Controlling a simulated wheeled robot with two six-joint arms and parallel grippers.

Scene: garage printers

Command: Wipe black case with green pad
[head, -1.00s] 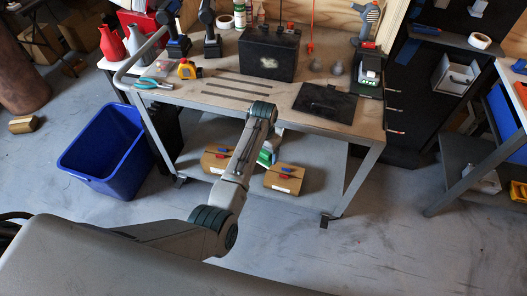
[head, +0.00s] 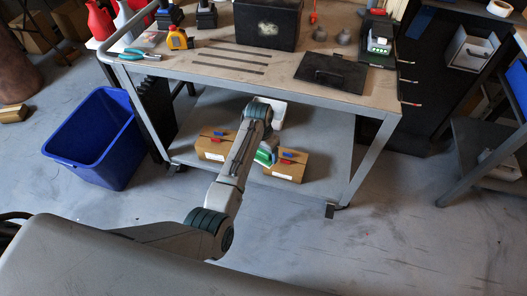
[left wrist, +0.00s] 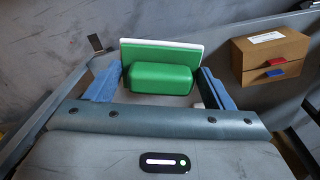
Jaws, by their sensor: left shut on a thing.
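The black case (head: 256,27) stands upright on the worktable (head: 188,76), cut by the top edge of the head view. Its front face carries a pale smudge. In the left wrist view my left gripper (left wrist: 160,85) has its blue fingers on either side of the green pad (left wrist: 165,77), which has a pale edge, and is shut on it. In the head view the pad (head: 264,157) shows small beyond my left arm, below the tabletop's front edge and apart from the case. My arm hides most of that gripper. My right gripper is not in view.
A flat black panel (head: 328,74) lies on the tabletop right of the case. A yellow tape measure (head: 177,39) and teal pliers (head: 140,54) are at left. Cardboard boxes (head: 284,168) with red and blue clips sit low under the tabletop. A blue bin (head: 95,139) stands left.

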